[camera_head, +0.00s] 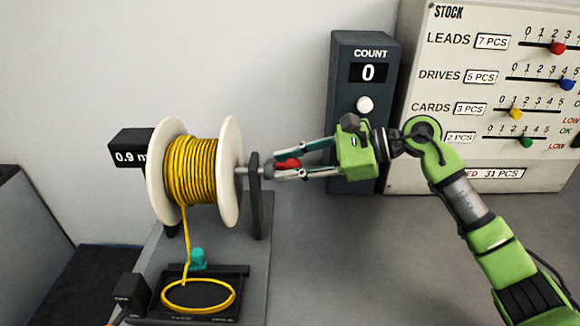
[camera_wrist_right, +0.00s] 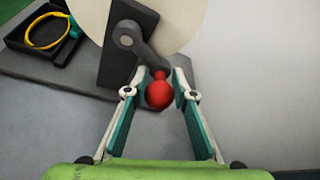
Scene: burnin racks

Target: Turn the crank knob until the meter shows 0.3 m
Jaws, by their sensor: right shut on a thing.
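The red crank knob (camera_head: 287,164) sits at the end of a dark crank arm on the right side of the spool. In the right wrist view the knob (camera_wrist_right: 159,93) lies between the fingertips. My right gripper (camera_head: 278,164) is shut on it, coming in from the right. The spool of yellow cable (camera_head: 192,170) has white flanges and stands on a grey base. The meter (camera_head: 130,155) behind its left flange reads 0.9 m; the flange hides part of the unit. Yellow cable runs down from the spool to a loop (camera_head: 198,296). My left gripper is not in view.
A black tray (camera_head: 240,290) holds the cable loop, with a teal piece (camera_head: 198,259) at its back. A dark COUNT box (camera_head: 366,115) showing 0 and a STOCK panel (camera_head: 480,95) with sliders stand behind my right arm. The grey table at front middle is clear.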

